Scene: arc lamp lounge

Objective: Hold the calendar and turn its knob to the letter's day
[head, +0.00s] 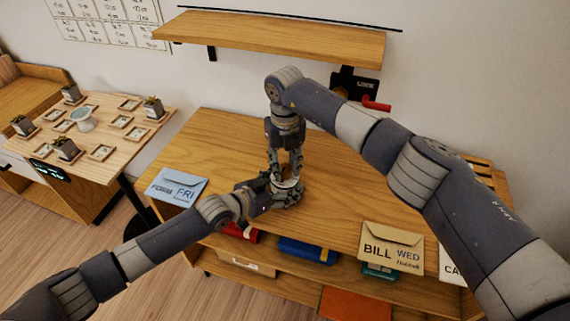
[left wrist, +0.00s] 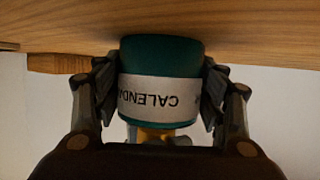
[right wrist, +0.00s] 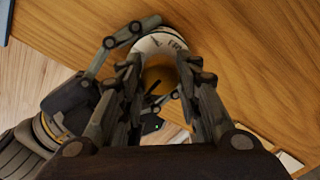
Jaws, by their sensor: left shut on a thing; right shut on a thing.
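The calendar (left wrist: 160,90) is a green cylinder with a white band reading "CALENDAR", upside down in the left wrist view. It stands on the wooden cabinet top. My left gripper (head: 286,194) is shut on its sides. My right gripper (head: 285,172) comes down from above, its fingers shut on the brass-coloured knob (right wrist: 160,80). The pale dial rim (right wrist: 160,43) shows around the knob, with small lettering that looks like "FRI". A blue envelope (head: 176,187) reads "FORM FRI", a tan envelope (head: 391,247) reads "BILL WED". A white one (head: 452,268) is partly hidden by my right arm.
A wall shelf (head: 270,35) hangs above the cabinet, with a black fixture and red handle (head: 376,105) below it. Books (head: 307,250) lie on the cabinet's lower shelf. A side table (head: 90,125) with small plants stands at left. The cabinet top behind the calendar is clear.

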